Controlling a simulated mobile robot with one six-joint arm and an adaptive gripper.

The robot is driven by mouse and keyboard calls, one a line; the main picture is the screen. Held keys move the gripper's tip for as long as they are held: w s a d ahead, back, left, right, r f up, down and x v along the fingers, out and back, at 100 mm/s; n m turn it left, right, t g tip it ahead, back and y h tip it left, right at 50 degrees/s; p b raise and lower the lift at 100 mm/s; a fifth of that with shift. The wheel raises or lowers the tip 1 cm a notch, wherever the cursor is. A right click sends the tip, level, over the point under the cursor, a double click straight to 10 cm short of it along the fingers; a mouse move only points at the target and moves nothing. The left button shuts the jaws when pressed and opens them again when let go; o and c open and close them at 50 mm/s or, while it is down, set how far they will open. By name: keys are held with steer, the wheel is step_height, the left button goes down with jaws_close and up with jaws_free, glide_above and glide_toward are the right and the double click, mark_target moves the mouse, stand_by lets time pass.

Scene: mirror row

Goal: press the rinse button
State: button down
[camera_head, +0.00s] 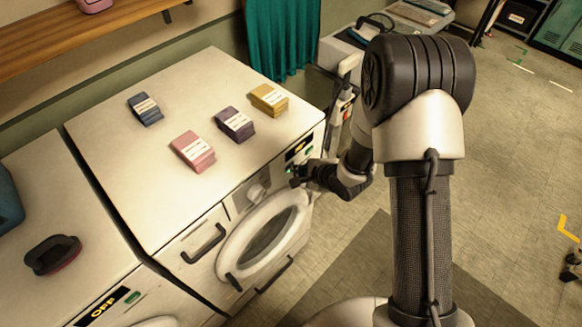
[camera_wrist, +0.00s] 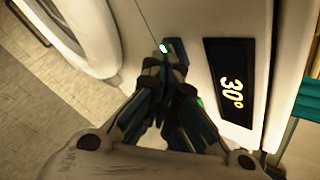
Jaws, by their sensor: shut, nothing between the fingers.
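The white washing machine (camera_head: 185,215) has a control panel on its front, with a display (camera_head: 298,148) that reads 30° in the wrist view (camera_wrist: 229,82). Beside the display, a dark button (camera_wrist: 178,50) sits on the panel next to a small lit green light (camera_wrist: 164,47). I cannot read a label, so which button is rinse is unclear. Another green glow shows partly behind my fingers. My gripper (camera_head: 300,175) is shut and empty, its fingertips (camera_wrist: 168,74) just short of the dark button in the wrist view. Whether they touch the panel cannot be told.
Blue, purple, yellow and pink boxes (camera_head: 193,152) lie on the machine's top. A second machine with a brush (camera_head: 53,255) stands left. Open floor (camera_head: 510,190) lies right.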

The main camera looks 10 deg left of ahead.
steer(key=shift+s+d, duration=0.35)
steer(key=shift+d, duration=0.05)
steer(key=s+d+p, duration=0.1)
steer(key=s+d, duration=0.2)
steer(key=d, duration=0.1)
steer(key=shift+s+d+p, duration=0.35)
stand_by(0.6)
steer(key=s+d+r+n+h+b, duration=0.1)
steer(key=s+d+r+n+h, duration=0.2)
steer(key=d+r, duration=0.5)
steer(key=d+r+n+h+b, duration=0.25)
steer(key=d+r+n, duration=0.2)
steer(key=r, duration=0.75)
steer(key=s+r+n+g, duration=0.1)
steer(key=s+r+n, duration=0.2)
steer(key=s, duration=0.7)
steer(key=s+a+r+n+g+b, duration=0.1)
steer(key=s+r+n, duration=0.3)
steer(key=s, duration=0.7)
steer(key=shift+s+r+n, duration=0.2)
steer(key=shift+s+n, duration=0.05)
steer(key=shift+n, duration=0.3)
